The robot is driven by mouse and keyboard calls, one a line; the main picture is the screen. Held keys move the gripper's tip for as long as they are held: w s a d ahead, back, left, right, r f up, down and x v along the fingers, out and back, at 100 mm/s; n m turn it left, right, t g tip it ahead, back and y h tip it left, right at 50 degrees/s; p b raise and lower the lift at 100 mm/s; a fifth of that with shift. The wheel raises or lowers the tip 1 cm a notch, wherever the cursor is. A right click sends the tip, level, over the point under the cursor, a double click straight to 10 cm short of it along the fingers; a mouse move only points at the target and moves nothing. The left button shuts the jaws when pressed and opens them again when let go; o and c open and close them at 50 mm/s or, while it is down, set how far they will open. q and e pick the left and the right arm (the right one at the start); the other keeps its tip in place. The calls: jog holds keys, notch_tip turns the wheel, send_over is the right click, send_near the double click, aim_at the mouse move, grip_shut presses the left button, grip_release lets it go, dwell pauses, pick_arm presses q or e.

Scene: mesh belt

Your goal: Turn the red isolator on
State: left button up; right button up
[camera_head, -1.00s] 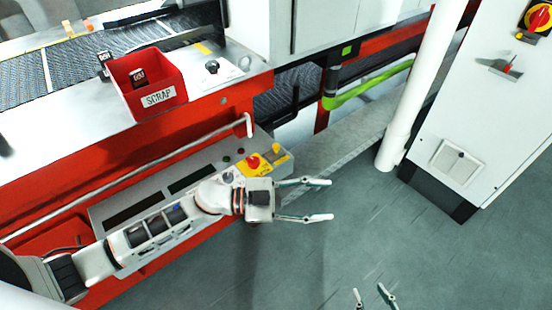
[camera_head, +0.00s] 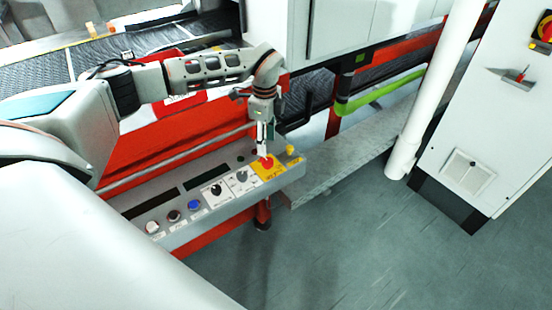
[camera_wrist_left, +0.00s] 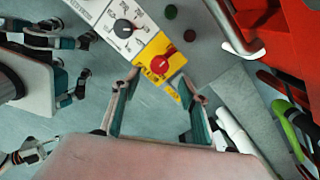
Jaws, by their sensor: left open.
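The red isolator (camera_head: 265,161) is a red knob on a yellow plate at the right end of the grey control panel. It also shows in the left wrist view (camera_wrist_left: 160,63), between and just beyond my fingertips. Its handle setting is too small to read. My left gripper (camera_head: 266,150) points down over the knob. In the left wrist view (camera_wrist_left: 158,82) its fingers are open either side, with nothing held. I cannot tell whether they touch the knob. My right gripper (camera_wrist_left: 86,62) shows at the left of the wrist view with its fingers apart, away from the panel.
A black selector (camera_wrist_left: 123,28) sits beside the isolator, and several other buttons line the panel (camera_head: 195,228). A yellow fitting (camera_head: 290,150) stands at its right corner. A white cabinet (camera_head: 480,120) carries another red-and-yellow switch.

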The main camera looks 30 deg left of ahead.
aim_at(267, 161)
pick_arm(q)
notch_tip(267, 161, down, 8)
jog(key=shift+r+b, duration=0.2)
jog(key=shift+b, duration=0.25)
jog(key=c, duration=1.1)
